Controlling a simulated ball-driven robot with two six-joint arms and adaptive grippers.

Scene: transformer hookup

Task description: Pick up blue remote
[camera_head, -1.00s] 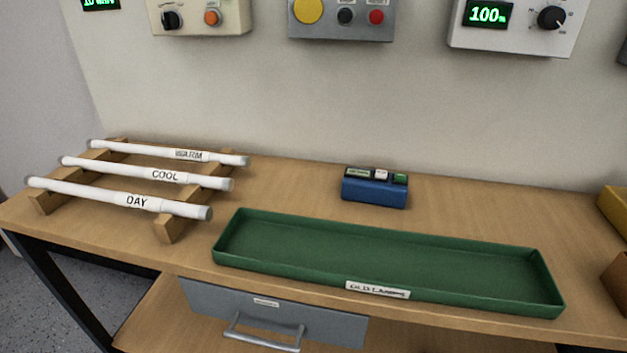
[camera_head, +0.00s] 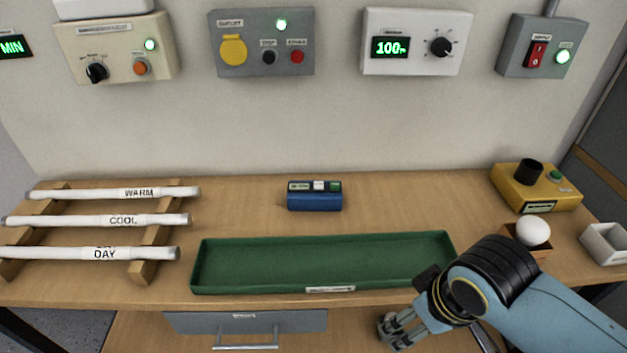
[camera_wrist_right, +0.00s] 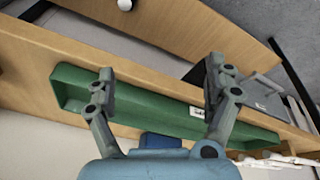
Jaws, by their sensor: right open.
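The blue remote (camera_head: 315,197) lies on the wooden bench behind the green tray, with a small display, a white button and a green button on top. In the right wrist view a blue block (camera_wrist_right: 160,141), which looks like the remote, shows partly behind my wrist. My right gripper (camera_head: 392,332) is at the bench's front edge, in front of the tray's right end and well apart from the remote. In the right wrist view its two fingers (camera_wrist_right: 158,85) are spread wide with nothing between them. My left gripper is not in view.
The long green tray (camera_head: 320,262) is empty and lies between my right gripper and the remote. Three white tubes (camera_head: 105,221) rest on a wooden rack at left. A yellow box (camera_head: 537,188) and a white bulb (camera_head: 533,231) stand at right. Control boxes hang on the wall.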

